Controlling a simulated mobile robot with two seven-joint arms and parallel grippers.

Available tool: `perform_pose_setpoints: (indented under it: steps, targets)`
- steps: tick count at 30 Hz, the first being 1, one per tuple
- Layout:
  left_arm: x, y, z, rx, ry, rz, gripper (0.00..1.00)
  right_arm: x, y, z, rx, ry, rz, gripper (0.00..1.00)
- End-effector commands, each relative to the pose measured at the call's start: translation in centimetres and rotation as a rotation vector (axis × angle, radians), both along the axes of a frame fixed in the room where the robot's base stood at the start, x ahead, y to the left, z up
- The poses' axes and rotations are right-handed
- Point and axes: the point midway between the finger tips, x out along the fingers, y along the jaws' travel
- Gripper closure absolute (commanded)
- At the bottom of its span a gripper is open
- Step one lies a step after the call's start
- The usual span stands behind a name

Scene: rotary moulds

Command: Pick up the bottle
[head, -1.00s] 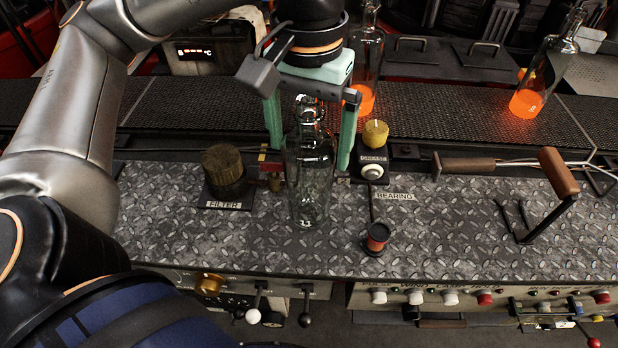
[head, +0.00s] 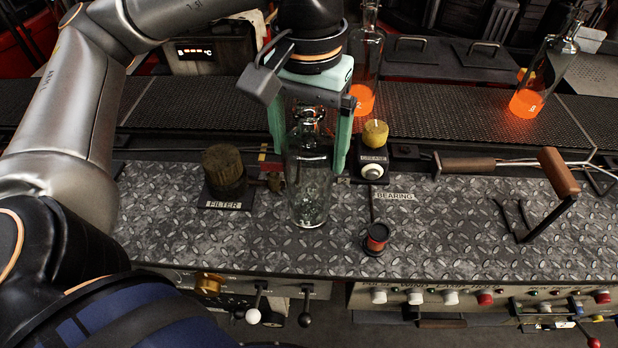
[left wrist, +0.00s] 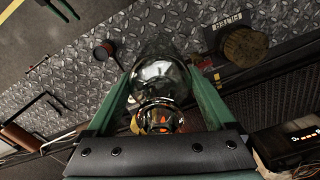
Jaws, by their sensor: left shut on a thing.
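A clear glass bottle (head: 309,192) stands upright, or nearly so, on the diamond-plate bench top (head: 450,235) in the head view. My left gripper (head: 311,155) reaches down over it from above, with one green finger on each side, shut on the bottle's upper body. In the left wrist view the bottle (left wrist: 158,82) sits between the two green fingers (left wrist: 163,100), its rounded shoulder and neck toward the camera. I cannot tell whether its base touches the plate.
Two bottles with glowing orange bases (head: 362,98) (head: 526,103) stand on the mesh conveyor (head: 440,110) behind.

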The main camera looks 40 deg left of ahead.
Motion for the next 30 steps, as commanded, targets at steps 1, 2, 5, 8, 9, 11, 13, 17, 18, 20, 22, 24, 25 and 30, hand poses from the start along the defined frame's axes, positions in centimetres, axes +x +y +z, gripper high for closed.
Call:
perform_pose_setpoints:
  steps: [1, 2, 5, 8, 9, 11, 13, 17, 18, 20, 22, 24, 25, 30]
  targets:
    - [0.0, 0.0, 0.1, -0.001, -0.001, 0.0, 0.82, 0.0, 0.0, 0.0, 0.0, 0.001, 0.0, 0.5]
    - [0.0, 0.0, 0.1, -0.001, -0.002, 0.0, 0.85, 0.0, 0.0, 0.0, 0.0, 0.001, 0.0, 0.5]
    - [0.0, 0.0, 0.1, -0.001, -0.002, 0.0, 0.97, 0.0, 0.0, 0.0, 0.0, 0.001, 0.0, 0.5]
    - [0.0, 0.0, 0.1, -0.001, -0.002, 0.0, 1.0, 0.0, 0.0, 0.0, 0.0, 0.001, 0.0, 0.5]
    - [0.0, 0.0, 0.1, -0.001, -0.002, 0.0, 1.0, 0.0, 0.0, 0.0, 0.0, 0.001, 0.0, 0.5]
    - [0.1, 0.0, 0.2, -0.001, -0.004, 0.001, 1.0, 0.0, 0.0, 0.0, 0.0, 0.002, 0.0, 0.5]
    - [0.1, 0.0, 0.1, -0.001, -0.003, 0.001, 1.0, 0.0, 0.0, 0.0, 0.0, 0.002, 0.0, 0.5]
    - [0.1, 0.0, 0.2, -0.001, -0.003, 0.0, 1.0, -0.1, 0.0, 0.0, 0.0, 0.002, 0.0, 0.5]
    - [0.1, 0.0, 0.3, -0.002, -0.005, 0.001, 1.0, -0.1, 0.0, -0.1, 0.0, 0.002, 0.0, 0.5]
    - [0.1, -0.1, 0.6, -0.002, -0.005, 0.001, 1.0, -0.1, 0.0, -0.1, 0.0, 0.002, 0.0, 0.5]
    - [0.1, -0.1, 1.2, -0.002, -0.005, 0.0, 1.0, -0.1, 0.0, -0.1, -0.001, 0.003, 0.0, 0.5]
    - [0.1, -0.1, 2.2, -0.003, -0.006, -0.001, 1.0, -0.1, 0.0, -0.1, -0.001, 0.003, 0.0, 0.5]
    - [0.1, -0.1, 2.7, -0.003, -0.006, -0.001, 1.0, -0.1, 0.0, -0.2, -0.001, 0.003, 0.0, 0.5]
    - [-1.5, -2.3, 6.8, -0.001, -0.01, -0.009, 1.0, -0.1, -0.1, 0.8, -0.001, 0.001, -0.001, 0.5]
